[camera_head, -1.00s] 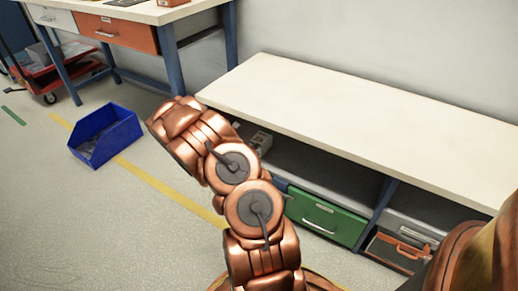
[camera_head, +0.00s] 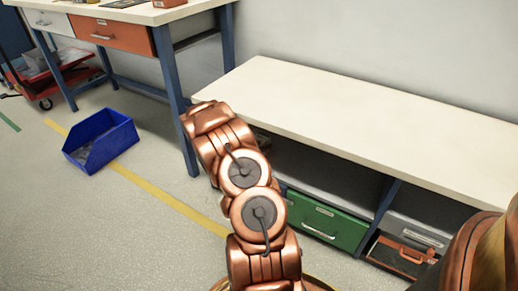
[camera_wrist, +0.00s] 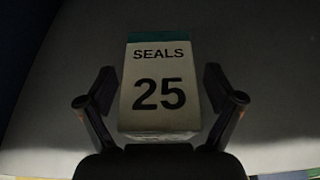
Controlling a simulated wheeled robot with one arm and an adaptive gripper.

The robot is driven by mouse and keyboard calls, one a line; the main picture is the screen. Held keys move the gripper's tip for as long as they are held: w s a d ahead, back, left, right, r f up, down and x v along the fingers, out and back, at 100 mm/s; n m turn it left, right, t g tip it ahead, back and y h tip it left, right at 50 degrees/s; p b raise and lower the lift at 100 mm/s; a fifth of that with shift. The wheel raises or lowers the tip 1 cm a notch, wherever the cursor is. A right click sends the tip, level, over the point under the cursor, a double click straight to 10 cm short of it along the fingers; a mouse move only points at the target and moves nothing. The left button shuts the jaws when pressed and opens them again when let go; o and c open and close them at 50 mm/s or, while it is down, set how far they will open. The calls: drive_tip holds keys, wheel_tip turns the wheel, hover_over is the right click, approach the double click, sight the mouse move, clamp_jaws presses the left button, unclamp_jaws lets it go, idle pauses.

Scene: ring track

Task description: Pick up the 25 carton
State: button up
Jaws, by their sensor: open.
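The 25 carton (camera_wrist: 160,112) is a pale box with a teal top edge, lettered SEALS and 25 in black, in the wrist view. My gripper (camera_wrist: 160,92) is open, with one finger on each side of the carton. Gaps show between the fingers and the upper part of the carton; its lower end is close to the dark gripper body, and I cannot tell whether they touch. In the head view the carton and my gripper are hidden behind my copper arm, which reaches to the shelf under the white bench.
The white bench (camera_head: 380,120) overhangs the dim shelf space. A green drawer (camera_head: 326,219) and an orange-handled case (camera_head: 402,255) sit below it. A blue bin (camera_head: 101,140) lies on the floor at left, near a workbench (camera_head: 150,14). The floor at lower left is clear.

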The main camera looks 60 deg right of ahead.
drive_tip(key=shift+c, duration=0.4)
drive_tip(key=c, duration=1.1)
